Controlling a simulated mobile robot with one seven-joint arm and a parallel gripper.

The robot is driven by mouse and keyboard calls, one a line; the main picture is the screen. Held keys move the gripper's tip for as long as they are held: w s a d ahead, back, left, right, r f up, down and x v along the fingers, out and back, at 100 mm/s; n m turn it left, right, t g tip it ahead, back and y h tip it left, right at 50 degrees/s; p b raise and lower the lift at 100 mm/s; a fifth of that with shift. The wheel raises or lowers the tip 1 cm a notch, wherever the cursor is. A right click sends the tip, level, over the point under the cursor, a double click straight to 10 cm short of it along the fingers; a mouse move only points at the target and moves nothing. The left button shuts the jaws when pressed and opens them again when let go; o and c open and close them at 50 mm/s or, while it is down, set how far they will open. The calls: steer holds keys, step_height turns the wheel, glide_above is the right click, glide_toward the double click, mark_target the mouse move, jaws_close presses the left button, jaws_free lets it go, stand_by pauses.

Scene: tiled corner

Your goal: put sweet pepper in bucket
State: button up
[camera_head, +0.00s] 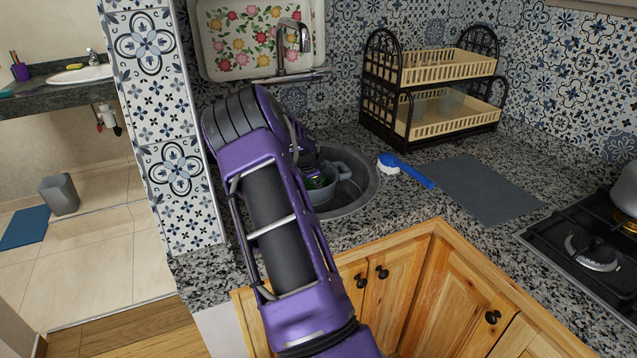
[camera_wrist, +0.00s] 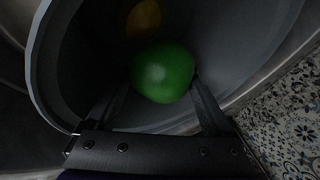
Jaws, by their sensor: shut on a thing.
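A green sweet pepper (camera_wrist: 163,72) sits between the two fingers of my gripper (camera_wrist: 162,88) in the wrist view. The gripper is shut on it. The pepper is within the mouth of a grey bucket (camera_wrist: 46,75), whose curved wall and rim surround it. In the head view the bucket (camera_head: 325,195) stands in the round sink, with a bit of the green pepper (camera_head: 317,183) showing inside it. My arm hides part of the bucket and most of the gripper there. Whether the pepper touches the bucket floor, I cannot tell.
A dim yellow item (camera_wrist: 144,18) lies deeper in the bucket. The tap (camera_head: 292,45) rises behind the sink (camera_head: 362,190). Right of it are a blue brush (camera_head: 405,170), a grey mat (camera_head: 485,188) and a dish rack (camera_head: 440,127). A stove (camera_head: 590,250) is far right.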

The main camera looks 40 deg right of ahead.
steer(key=shift+f+b, duration=0.6)
steer(key=shift+f, duration=0.05)
steer(key=o, duration=1.2)
steer(key=shift+r+p, duration=0.55)
steer(key=v, duration=1.2)
steer(key=shift+p, duration=0.45)
steer(key=shift+r, duration=0.1)
